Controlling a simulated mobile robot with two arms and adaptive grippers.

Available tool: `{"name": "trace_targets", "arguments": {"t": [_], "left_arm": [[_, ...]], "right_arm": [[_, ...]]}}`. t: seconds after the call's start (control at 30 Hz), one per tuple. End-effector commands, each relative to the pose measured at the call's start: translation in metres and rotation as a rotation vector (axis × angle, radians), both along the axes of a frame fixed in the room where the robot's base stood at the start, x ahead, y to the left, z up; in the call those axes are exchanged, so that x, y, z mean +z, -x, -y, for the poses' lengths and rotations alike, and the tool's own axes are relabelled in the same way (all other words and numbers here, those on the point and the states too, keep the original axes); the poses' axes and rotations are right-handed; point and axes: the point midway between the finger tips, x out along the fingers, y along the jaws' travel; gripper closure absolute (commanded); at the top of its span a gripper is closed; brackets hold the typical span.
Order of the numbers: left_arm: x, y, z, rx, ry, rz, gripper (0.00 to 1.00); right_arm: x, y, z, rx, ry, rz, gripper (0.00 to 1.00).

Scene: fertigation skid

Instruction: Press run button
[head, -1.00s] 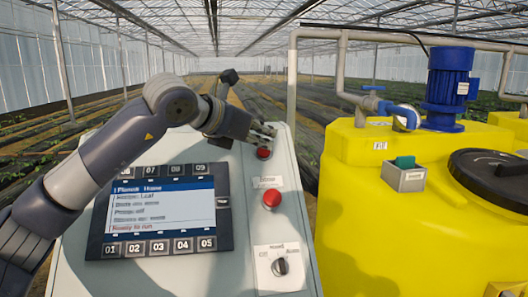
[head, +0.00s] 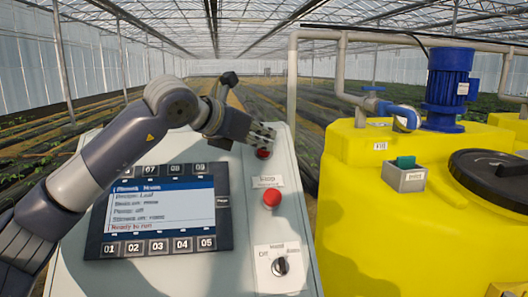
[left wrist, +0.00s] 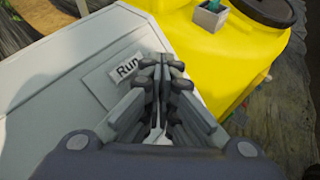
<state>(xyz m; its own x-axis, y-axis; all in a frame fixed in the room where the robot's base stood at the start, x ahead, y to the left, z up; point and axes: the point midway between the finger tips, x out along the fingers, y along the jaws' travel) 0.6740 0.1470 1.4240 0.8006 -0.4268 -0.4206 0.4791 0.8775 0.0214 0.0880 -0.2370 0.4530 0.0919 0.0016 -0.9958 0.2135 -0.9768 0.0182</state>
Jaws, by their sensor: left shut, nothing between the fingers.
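The grey control panel (head: 240,240) slopes up before me. My left gripper (head: 268,140) is shut and empty over its upper right part. The screen (head: 160,210) shows several lines, the last reading "Ready to run". My right gripper is not in view.
A larger red stop button (head: 271,198) with a Stop label stands lower on the panel. A black selector knob (head: 280,266) is below it. Numbered keys border the screen. A yellow tank (head: 370,220) with a blue motor (head: 450,85) stands close at the right.

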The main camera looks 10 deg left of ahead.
Motion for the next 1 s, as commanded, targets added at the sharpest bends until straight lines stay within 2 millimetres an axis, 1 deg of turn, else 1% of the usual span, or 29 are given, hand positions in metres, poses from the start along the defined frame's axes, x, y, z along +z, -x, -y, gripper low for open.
{"name": "trace_targets", "arguments": {"t": [1.0], "left_arm": [[-0.0072,-0.0056,-0.0023,0.0,-0.001,-0.002,1.0]], "right_arm": [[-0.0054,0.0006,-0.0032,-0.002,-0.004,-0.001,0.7]]}}
